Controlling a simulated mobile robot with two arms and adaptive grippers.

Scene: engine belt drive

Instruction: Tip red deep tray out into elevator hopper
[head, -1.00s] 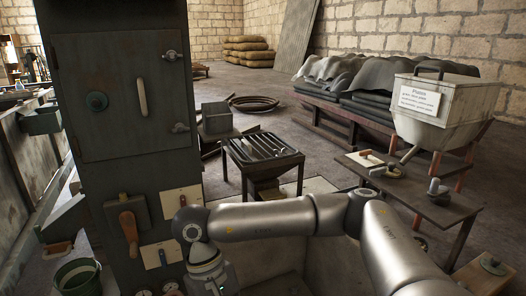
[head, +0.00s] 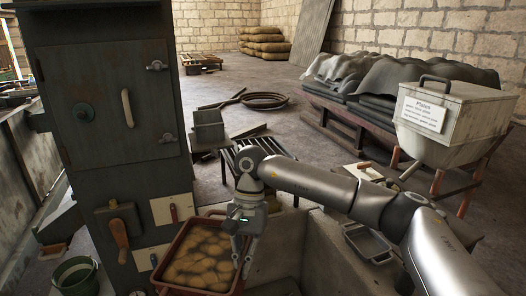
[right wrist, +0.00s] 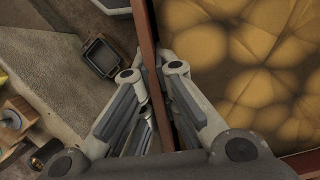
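The red deep tray (head: 178,245) is at the bottom of the head view, in front of the dark cabinet, holding several yellow-brown lumps (head: 205,262). Its rim (right wrist: 152,60) crosses the right wrist view, with the lumps (right wrist: 250,60) on its right. My right gripper (head: 240,258) is at the tray's right side; its fingers (right wrist: 157,95) straddle the rim and look closed on it. My left gripper is out of view. A barred-top stand (head: 238,158), with a funnel shape below in the earlier view, is partly behind my arm; I cannot tell whether it is the elevator hopper.
The dark cabinet (head: 105,110) with levers stands close on the left. A green bucket (head: 75,277) is on the floor. A small metal pan (head: 368,243) lies right of the tray. A cream bin (head: 455,120) stands at right.

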